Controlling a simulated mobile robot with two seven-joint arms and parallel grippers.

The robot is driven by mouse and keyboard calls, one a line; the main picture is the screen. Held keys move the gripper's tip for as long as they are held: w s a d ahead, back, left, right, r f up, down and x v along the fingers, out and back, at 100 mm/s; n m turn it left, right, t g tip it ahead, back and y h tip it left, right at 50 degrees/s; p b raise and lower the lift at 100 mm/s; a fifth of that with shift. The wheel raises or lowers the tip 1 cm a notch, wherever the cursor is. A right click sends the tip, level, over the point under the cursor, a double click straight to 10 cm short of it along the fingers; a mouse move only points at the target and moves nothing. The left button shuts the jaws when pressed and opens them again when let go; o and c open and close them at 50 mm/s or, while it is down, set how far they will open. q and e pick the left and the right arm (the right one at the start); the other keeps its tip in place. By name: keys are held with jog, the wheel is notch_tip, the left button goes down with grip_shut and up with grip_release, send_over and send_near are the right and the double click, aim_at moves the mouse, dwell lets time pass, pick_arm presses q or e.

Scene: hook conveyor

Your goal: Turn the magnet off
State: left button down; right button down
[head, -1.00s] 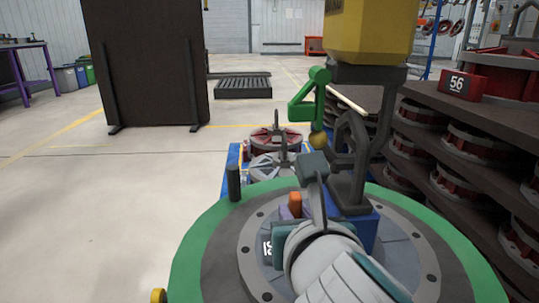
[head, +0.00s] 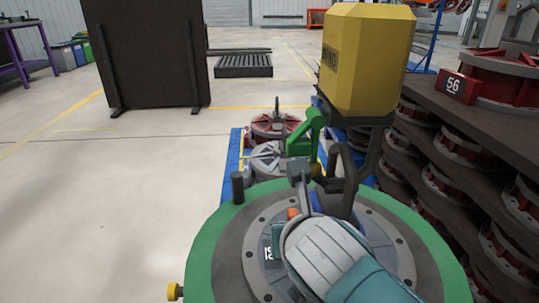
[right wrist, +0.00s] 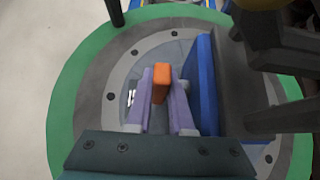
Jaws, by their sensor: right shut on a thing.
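The magnet shows as a blue block (right wrist: 207,85) on the round grey plate, partly hidden behind my right arm and a grey hook (head: 341,185). An orange handle (right wrist: 161,84) stands beside the blue block, and its top also shows in the head view (head: 292,213). My right gripper (right wrist: 161,98) is shut on the orange handle, with one purple finger on each side of it. I cannot tell from these views which switch position the handle is in. My left gripper is not in view.
A yellow hoist block (head: 366,60) hangs over the far side of the green-rimmed round stand (head: 205,250). A green arm piece (head: 306,138) is close to the hook. Racks of red-and-grey wheels (head: 470,155) stand at right. The floor (head: 150,190) at left is clear.

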jog(key=shift+f, duration=0.15)
jog(key=c, duration=1.1)
grip_release()
jog(key=shift+s+r+p, duration=0.2)
jog(key=shift+r+p, duration=0.2)
jog(key=p+v, duration=0.7)
jog(key=v, duration=0.2)
jog(key=shift+s, duration=0.15)
